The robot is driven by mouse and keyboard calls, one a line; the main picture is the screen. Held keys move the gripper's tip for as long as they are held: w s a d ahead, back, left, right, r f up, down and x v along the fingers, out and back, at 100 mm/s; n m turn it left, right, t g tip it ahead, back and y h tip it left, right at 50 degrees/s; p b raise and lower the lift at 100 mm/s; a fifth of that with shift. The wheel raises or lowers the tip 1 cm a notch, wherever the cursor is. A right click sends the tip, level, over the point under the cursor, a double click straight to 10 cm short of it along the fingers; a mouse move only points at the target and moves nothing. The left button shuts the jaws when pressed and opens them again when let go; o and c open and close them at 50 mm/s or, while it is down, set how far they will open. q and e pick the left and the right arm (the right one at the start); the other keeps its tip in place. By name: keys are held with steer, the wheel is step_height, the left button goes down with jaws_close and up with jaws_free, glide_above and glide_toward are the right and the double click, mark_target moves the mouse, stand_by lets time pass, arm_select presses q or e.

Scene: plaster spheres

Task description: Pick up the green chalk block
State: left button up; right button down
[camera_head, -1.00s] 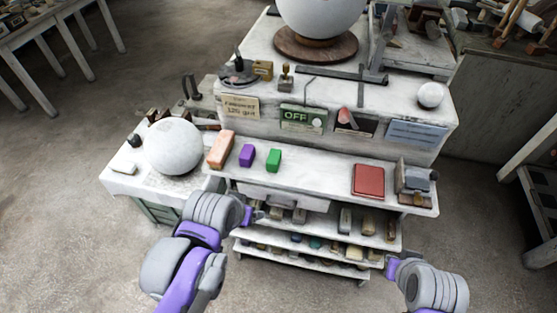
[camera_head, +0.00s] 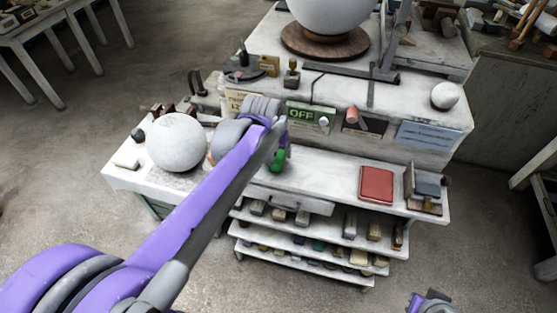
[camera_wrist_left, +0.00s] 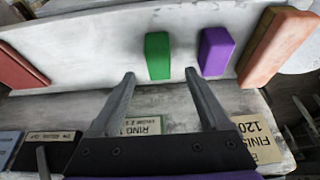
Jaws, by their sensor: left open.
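The green chalk block (camera_head: 278,160) stands on the white shelf, partly hidden by my left gripper (camera_head: 279,135) in the head view. In the left wrist view the green block (camera_wrist_left: 158,56) shows ahead of the gap between the open fingers of my left gripper (camera_wrist_left: 160,74). The fingers are apart and hold nothing. The purple block (camera_wrist_left: 215,51) stands just right of the green one, near the right fingertip in that view. My right gripper (camera_head: 430,298) shows only in part at the bottom right, and its jaw state is unclear.
A salmon block (camera_wrist_left: 276,46) stands beyond the purple one. A red book-like slab (camera_head: 376,184) lies farther right on the shelf, with bare shelf between it and the green block. A white sphere (camera_head: 177,142) sits at left. Small signs line the upright face behind.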

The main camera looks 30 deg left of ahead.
mark_target(277, 157)
arm_select(q)
steer(key=x, duration=0.5)
steer(key=shift+d+f, duration=0.1)
steer(key=shift+c, duration=0.3)
jaws_close()
